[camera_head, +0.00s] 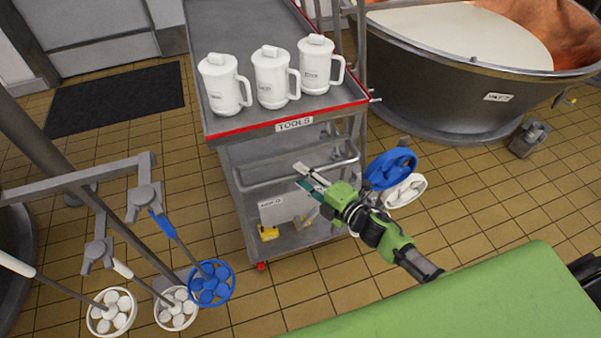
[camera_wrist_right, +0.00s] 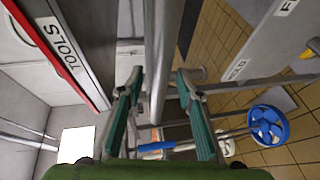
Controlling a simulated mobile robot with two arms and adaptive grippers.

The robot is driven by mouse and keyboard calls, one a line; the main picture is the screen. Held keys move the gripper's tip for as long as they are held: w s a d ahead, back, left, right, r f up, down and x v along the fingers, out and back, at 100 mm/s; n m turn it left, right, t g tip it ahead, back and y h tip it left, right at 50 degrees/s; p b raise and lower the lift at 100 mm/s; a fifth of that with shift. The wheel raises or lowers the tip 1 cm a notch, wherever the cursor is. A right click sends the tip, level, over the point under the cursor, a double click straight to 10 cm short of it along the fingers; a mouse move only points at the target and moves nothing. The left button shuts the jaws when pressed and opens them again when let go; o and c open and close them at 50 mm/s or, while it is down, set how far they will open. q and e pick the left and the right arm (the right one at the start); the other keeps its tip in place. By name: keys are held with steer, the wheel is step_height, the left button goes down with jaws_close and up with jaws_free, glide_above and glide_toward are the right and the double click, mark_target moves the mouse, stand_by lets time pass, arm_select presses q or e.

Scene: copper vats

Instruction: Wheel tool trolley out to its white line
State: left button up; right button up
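The tool trolley (camera_head: 240,25) is a grey metal cart with a red front edge and a "TOOLS" label; it also shows in the right wrist view (camera_wrist_right: 40,62). A grey handle bar (camera_head: 265,180) juts from its near end. My right gripper (camera_head: 309,177) is at the right part of this bar. In the right wrist view its green-padded fingers (camera_wrist_right: 160,82) are apart, with the handle bar (camera_wrist_right: 163,30) running between them. I cannot tell whether either finger touches it. My left gripper is not in view. No white line shows on the floor.
Three white lidded jugs (camera_head: 272,78) stand on the trolley top. A copper vat (camera_head: 440,75) stands at the right, a dark mat (camera_head: 115,98) lies at the left. Hanging blue and white disc tools (camera_head: 211,284) are at lower left. A green surface (camera_head: 480,300) is nearest me.

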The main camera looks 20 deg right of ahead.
steer(key=shift+w+a+f, duration=0.15)
steer(key=shift+w+a, duration=0.15)
steer(key=shift+w, duration=0.35)
jaws_close()
steer(key=shift+s+f, duration=0.1)
steer(key=shift+s, duration=0.05)
